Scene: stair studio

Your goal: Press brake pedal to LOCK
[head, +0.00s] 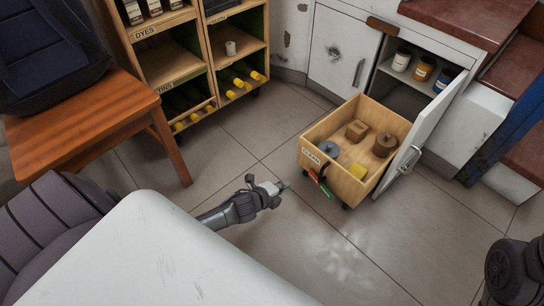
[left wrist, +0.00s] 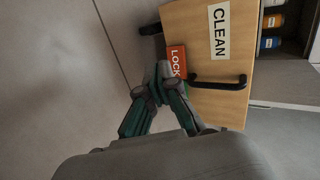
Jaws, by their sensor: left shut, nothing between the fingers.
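A wooden crate on casters (head: 318,160), labelled CLEAN, stands on the floor in front of the open cabinet. On its front, low down, are a red pedal (head: 314,176) and a green one (head: 327,190) beside it. In the left wrist view the red pedal (left wrist: 177,58) reads LOCK. My left gripper (head: 282,186) is shut and empty, low over the floor to the left of the pedals. In the left wrist view its fingertips (left wrist: 162,74) appear just beside the LOCK pedal; I cannot tell whether they touch. The green pedal is not clear there. My right gripper is out of view.
The floor left of the crate is clear.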

